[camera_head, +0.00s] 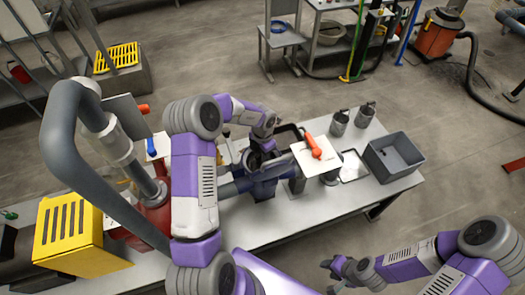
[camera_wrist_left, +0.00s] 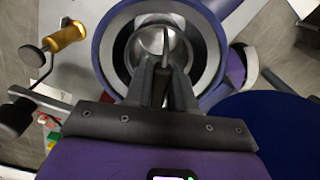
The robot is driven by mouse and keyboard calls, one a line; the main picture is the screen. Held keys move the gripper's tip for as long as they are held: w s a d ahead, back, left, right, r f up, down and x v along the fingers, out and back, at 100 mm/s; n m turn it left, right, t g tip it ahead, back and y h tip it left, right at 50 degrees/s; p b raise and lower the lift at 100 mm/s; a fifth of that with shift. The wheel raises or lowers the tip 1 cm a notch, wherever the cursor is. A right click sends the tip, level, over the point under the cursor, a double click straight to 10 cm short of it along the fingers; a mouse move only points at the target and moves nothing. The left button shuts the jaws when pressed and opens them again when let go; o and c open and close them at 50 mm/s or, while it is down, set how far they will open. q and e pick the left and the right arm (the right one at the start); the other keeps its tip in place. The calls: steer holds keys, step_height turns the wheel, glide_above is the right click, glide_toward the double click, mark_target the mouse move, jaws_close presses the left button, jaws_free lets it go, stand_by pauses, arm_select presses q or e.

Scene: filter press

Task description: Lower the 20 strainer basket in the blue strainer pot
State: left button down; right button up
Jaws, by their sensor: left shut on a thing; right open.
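The blue strainer pot (camera_head: 264,186) stands on the grey bench, partly covered by my left arm. In the left wrist view its round blue rim (camera_wrist_left: 216,45) is seen from above, with a dark ring inside. The metal strainer basket (camera_wrist_left: 147,42) shows within that opening. My left gripper (camera_wrist_left: 166,72) is shut on a thin upright part of the basket, over the pot. How deep the basket sits cannot be told. In the head view the left gripper (camera_head: 262,151) points down at the pot. My right gripper (camera_head: 336,268) is open and empty, in front of the bench.
A white plate with an orange handle (camera_head: 313,147) is right of the pot. Metal canisters (camera_head: 338,123), a white tray (camera_head: 355,166) and a grey bin (camera_head: 396,154) stand further right. Thick grey pipework (camera_head: 58,140) and a yellow slotted box (camera_head: 66,232) are at left.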

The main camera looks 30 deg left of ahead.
arm_select(q)
steer(key=shift+f+b, duration=0.35)
steer(key=shift+f, duration=1.7)
steer(key=c, duration=0.9)
jaws_free()
step_height(320, 180, up, 10)
steer(key=p, duration=1.1)
steer(key=shift+p, duration=0.3)
